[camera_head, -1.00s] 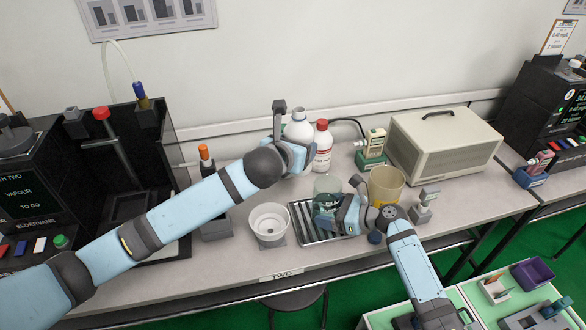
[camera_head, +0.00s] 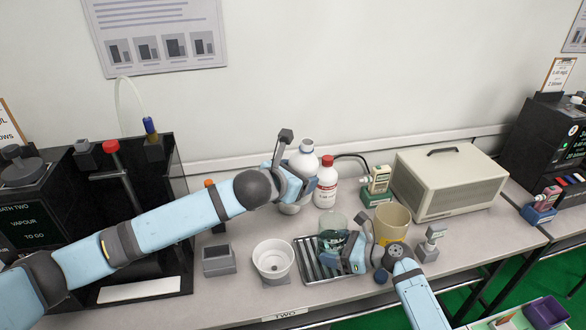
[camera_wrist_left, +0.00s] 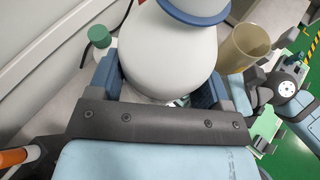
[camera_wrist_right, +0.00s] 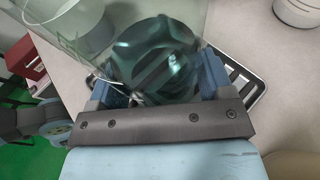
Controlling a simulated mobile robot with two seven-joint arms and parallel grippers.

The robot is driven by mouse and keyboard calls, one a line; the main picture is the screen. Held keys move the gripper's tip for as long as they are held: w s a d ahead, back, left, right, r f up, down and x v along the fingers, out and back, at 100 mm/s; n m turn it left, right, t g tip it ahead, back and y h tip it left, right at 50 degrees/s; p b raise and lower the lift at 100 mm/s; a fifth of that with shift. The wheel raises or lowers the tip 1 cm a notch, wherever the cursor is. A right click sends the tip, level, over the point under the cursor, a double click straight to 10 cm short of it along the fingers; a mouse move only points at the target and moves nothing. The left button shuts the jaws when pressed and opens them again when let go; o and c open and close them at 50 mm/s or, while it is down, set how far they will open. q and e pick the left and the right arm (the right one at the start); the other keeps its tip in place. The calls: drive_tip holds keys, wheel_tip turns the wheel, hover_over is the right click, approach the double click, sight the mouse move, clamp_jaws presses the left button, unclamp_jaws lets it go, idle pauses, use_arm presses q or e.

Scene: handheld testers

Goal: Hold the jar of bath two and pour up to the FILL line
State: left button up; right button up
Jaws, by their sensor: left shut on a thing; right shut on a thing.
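A white bottle with a blue collar (camera_head: 305,158) stands roughly upright at the back of the bench. My left gripper (camera_head: 294,186) is shut around its body, and the left wrist view shows the bottle (camera_wrist_left: 168,50) between the fingers. A clear glass jar with a greenish tint (camera_head: 333,226) is at the slatted metal tray (camera_head: 306,262). My right gripper (camera_head: 350,252) is shut on the jar, which also shows in the right wrist view (camera_wrist_right: 150,55). I cannot tell whether the jar touches the tray. I cannot read a FILL line or tell the jar's liquid level.
A red-capped white bottle (camera_head: 326,184) stands close right of the held bottle. A tan beaker (camera_head: 391,222) is close right of my right gripper. A white bowl (camera_head: 273,254) and a grey holder (camera_head: 219,261) are left of the tray. A beige box (camera_head: 450,180) is behind right.

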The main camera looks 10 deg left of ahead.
use_arm(q)
drive_tip(key=shift+m+t+y, duration=0.3)
drive_tip(key=shift+m+y, duration=0.1)
drive_tip(key=shift+m, duration=0.3)
drive_tip(key=d+f, duration=0.1)
drive_tip(key=s+d+f, duration=0.1)
drive_tip(key=d+f, duration=0.1)
drive_tip(key=shift+s+f, duration=0.15)
drive_tip(key=shift+s, duration=0.2)
drive_tip(key=shift+w+a+f+m+t+y, duration=0.25)
drive_tip(key=shift+a+f+m, duration=0.15)
drive_tip(key=shift+f+m, duration=0.25)
drive_tip(key=shift+w+a+f+m+t+y, duration=0.25)
drive_tip(key=shift+a+f+m, duration=0.2)
drive_tip(key=shift+f, duration=0.45)
drive_tip(key=shift+w+a+f+m+t+y, duration=0.15)
drive_tip(key=shift+a+f+m+t+y, duration=0.25)
drive_tip(key=shift+f, duration=0.35)
idle(4.3)
